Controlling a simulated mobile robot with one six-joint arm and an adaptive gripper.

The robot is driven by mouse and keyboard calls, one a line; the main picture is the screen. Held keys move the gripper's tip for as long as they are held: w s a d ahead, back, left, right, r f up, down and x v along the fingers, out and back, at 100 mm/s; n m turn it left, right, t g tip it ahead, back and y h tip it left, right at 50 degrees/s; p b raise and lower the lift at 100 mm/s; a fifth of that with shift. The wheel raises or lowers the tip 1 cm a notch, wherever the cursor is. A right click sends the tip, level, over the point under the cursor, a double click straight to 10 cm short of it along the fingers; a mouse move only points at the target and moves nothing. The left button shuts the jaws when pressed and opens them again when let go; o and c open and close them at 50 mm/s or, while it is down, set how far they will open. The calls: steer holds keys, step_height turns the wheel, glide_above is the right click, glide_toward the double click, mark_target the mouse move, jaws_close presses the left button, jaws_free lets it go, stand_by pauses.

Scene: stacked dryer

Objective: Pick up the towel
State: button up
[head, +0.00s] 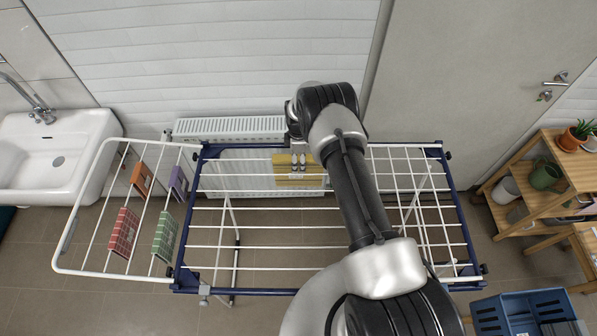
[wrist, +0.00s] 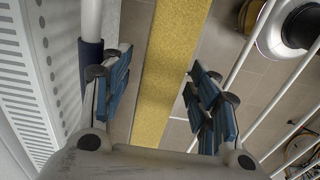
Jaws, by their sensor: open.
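A yellow towel (head: 313,172) hangs at the far side of the drying rack, in front of the radiator. In the wrist view the towel (wrist: 168,60) is a narrow yellow strip running up the picture between my fingers. My gripper (head: 298,161) points down over the towel, with its finger pads showing in front of the yellow cloth. In the wrist view my gripper (wrist: 162,78) is open, with one blue-padded finger on each side of the strip and gaps between. Its exact height against the cloth's top edge is unclear.
The drying rack (head: 262,246) has white rails and a blue frame. Several small cloths, including a red checked one (head: 123,234), hang on its left wing. A radiator (head: 228,128) stands behind. A blue crate (head: 487,318) is at lower right; wooden shelves (head: 549,198) stand at right.

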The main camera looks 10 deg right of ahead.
steer(key=shift+c, duration=0.5)
jaws_close()
steer(key=shift+r, duration=0.1)
stand_by(0.3)
